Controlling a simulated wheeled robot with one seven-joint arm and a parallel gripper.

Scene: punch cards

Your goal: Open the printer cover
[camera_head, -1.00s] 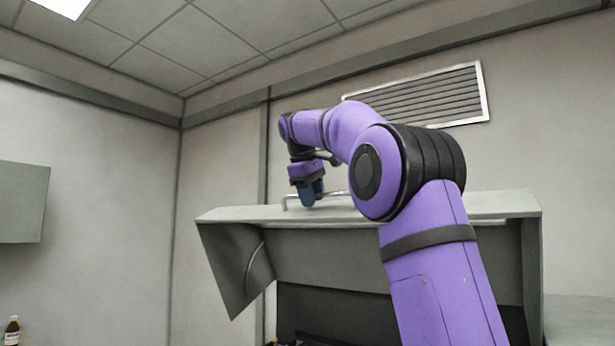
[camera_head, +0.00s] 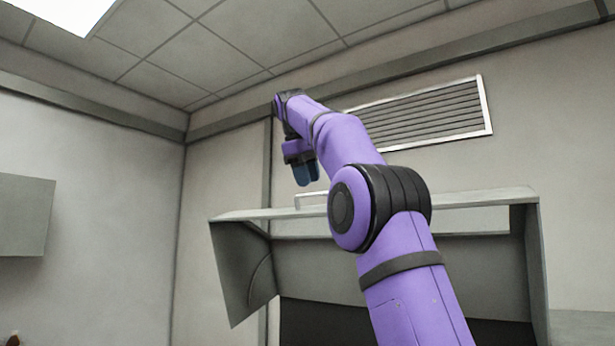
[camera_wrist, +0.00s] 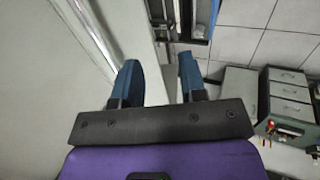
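The grey printer cover (camera_head: 243,268) stands raised, with a dark opening (camera_head: 318,322) under it. Its pale handle bar (camera_head: 299,203) shows along the upper edge, partly hidden by my arm. My gripper (camera_head: 307,178) hangs fingers down just above the left end of the handle and looks clear of it. In the wrist view, the two blue fingers of my gripper (camera_wrist: 160,66) are apart with nothing between them. A long pale edge runs down beside the left finger; I cannot tell surely which part it is.
A wall vent (camera_head: 425,112) is behind my arm. A grey wall cabinet (camera_head: 25,215) hangs at the left. The wrist view shows a drawer unit (camera_wrist: 288,92) and tiled floor (camera_wrist: 240,42) below at the right. The air left of my gripper is clear.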

